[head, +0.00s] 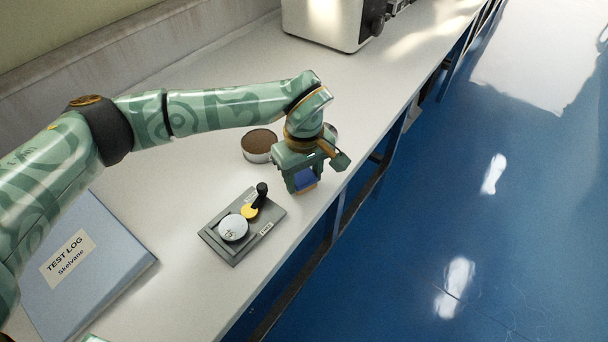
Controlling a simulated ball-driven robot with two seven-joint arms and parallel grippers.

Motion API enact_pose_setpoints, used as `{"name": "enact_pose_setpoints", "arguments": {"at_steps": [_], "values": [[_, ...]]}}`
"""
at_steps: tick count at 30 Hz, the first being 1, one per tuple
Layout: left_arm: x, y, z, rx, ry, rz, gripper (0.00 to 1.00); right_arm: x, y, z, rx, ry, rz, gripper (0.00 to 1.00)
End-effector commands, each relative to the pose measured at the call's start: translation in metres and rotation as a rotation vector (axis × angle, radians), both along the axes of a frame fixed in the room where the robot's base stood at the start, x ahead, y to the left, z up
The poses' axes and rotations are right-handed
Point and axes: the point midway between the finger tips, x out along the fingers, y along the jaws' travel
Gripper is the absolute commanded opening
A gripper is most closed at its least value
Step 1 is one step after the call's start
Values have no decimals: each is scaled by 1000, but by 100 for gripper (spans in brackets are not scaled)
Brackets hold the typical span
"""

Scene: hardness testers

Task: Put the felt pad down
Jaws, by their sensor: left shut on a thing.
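My left gripper (300,181) points down near the bench's front edge. The white bench top (190,175) lies beneath the gripper. My right gripper is not in view.
A grey tray (213,238) with a white round piece, a yellow disc and a black handle lies left of the gripper. A brown-topped round tin (259,143) stands behind. A blue test log binder (110,262) lies at left. A white machine (325,22) stands at the back.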

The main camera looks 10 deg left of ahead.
Motion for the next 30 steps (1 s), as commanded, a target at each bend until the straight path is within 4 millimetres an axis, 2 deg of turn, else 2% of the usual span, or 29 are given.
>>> {"name": "enact_pose_setpoints", "arguments": {"at_steps": [2, 3, 5, 13, 16, 27, 30], "values": [[0, 0, -3, 1, 1, 0, 29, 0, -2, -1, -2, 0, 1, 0], [0, 0, -3, 1, 1, 0, 55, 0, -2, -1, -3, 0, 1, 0], [0, 0, -3, 1, 1, 0, 69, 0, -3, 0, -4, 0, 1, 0], [0, 0, -2, 0, 0, 0, 69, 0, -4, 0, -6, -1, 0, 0], [0, 0, 7, 0, -1, 1, 69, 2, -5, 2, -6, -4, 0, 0], [0, 0, 91, 1, -6, 1, 69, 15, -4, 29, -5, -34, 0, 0], [0, 0, 107, 1, -4, 1, 69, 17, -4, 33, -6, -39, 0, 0]]}}
